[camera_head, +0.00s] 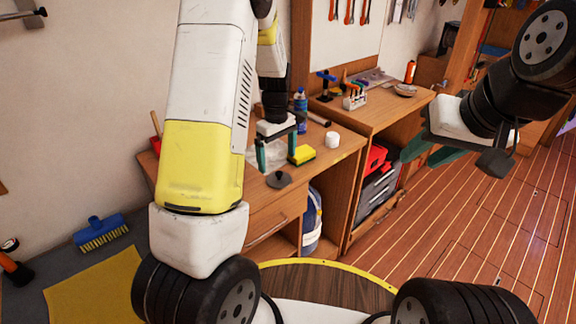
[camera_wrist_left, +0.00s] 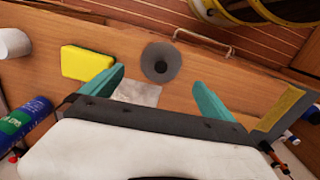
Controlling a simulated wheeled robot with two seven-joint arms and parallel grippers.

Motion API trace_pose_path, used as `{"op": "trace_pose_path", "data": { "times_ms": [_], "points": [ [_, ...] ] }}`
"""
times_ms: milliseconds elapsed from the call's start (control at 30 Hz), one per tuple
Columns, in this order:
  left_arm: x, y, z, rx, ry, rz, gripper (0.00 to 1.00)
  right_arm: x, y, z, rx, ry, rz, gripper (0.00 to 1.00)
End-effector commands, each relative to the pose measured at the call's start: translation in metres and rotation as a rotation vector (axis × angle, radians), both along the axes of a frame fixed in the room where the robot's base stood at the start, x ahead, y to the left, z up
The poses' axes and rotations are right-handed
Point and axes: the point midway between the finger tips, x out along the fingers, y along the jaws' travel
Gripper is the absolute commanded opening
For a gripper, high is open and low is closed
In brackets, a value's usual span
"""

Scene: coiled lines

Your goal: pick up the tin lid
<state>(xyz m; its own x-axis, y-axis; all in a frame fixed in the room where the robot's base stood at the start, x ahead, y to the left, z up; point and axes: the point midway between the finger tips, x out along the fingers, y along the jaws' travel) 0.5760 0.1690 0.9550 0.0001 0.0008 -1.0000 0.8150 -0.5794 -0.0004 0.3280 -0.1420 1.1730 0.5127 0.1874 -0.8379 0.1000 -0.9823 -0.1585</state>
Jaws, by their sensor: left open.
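The tin lid (camera_head: 279,180) is a dark grey disc with a small round knob, lying flat near the front edge of the wooden counter. In the left wrist view the lid (camera_wrist_left: 161,62) lies just beyond the fingertips, between their lines. My left gripper (camera_head: 277,158) points down above the counter, its green fingers apart and empty; they also show in the wrist view (camera_wrist_left: 158,82). My right gripper (camera_head: 424,157) hangs far to the right over the floor, its green fingers apart with nothing between them.
A yellow sponge (camera_head: 302,155) lies close to the left gripper's right finger. A pale cloth or sheet (camera_wrist_left: 137,92) lies under the gripper. A drawer handle (camera_wrist_left: 205,40) is below the counter edge.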

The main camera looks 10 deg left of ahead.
Motion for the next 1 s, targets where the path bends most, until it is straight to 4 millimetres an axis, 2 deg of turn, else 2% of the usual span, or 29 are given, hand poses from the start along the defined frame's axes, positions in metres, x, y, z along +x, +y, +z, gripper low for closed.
{"op": "trace_pose_path", "data": {
  "times_ms": [400, 533, 733, 1000],
  "points": [
    [-0.004, -0.004, -0.056, 0.000, 0.003, -0.002, 0.99, 0.000, 0.000, 0.000, 0.000, 0.000, 0.000, 0.36],
    [-0.003, -0.004, -0.063, -0.001, 0.001, -0.003, 0.99, 0.000, 0.000, 0.000, 0.000, 0.000, 0.000, 0.36],
    [-0.003, -0.005, -0.063, -0.001, 0.001, -0.003, 0.99, 0.000, 0.000, 0.000, 0.000, 0.000, 0.000, 0.36],
    [-0.003, -0.004, -0.062, -0.001, 0.001, -0.003, 0.46, 0.000, 0.000, 0.000, 0.000, 0.000, 0.000, 0.36]
  ]
}}
